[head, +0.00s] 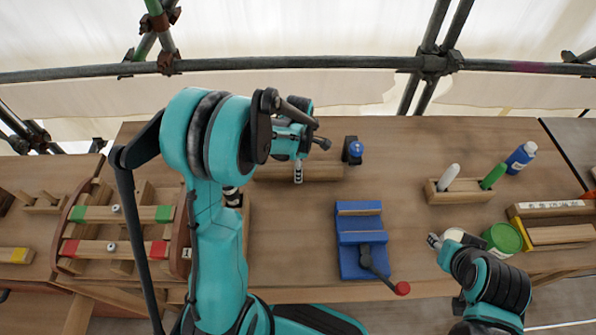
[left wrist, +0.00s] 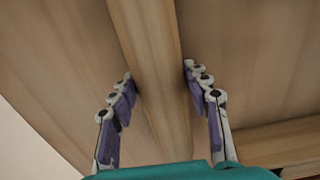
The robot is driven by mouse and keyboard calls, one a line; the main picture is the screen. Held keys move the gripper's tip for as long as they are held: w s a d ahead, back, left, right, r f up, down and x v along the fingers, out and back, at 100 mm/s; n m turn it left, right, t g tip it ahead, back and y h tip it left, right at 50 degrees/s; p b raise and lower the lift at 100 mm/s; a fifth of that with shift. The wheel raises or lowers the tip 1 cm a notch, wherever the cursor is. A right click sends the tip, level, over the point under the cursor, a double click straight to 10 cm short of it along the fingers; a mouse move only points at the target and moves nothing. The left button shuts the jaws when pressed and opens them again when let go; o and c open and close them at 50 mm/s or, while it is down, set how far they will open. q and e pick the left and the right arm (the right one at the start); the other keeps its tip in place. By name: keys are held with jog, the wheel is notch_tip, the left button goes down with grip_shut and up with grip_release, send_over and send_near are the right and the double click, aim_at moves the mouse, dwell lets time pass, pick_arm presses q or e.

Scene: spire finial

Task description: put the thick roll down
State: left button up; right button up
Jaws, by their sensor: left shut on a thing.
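My left gripper (left wrist: 160,95) has its fingers on both sides of a long pale wooden piece, which I take to be the thick roll (left wrist: 147,40). In the head view the wooden piece (head: 325,172) lies crosswise at the back middle of the bench, with a finger of my left gripper (head: 298,172) in front of it. I cannot tell whether it touches the bench top. My right gripper (head: 434,241) is at the right front, beside a white round thing; its finger opening is too small to judge.
A blue vise (head: 360,238) with a red-knobbed handle stands mid-bench. A blue-topped item (head: 354,150) is just right of the wooden piece. A rack (head: 75,245) with colour-ended bars is at left. A pen block (head: 460,195), blue bottle (head: 521,157) and green can (head: 503,238) are at right.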

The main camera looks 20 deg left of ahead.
pick_arm(q)
jog(key=shift+f, duration=0.35)
jog(key=shift+f, duration=0.2)
jog(key=o, duration=1.4)
jog(key=shift+r, duration=0.15)
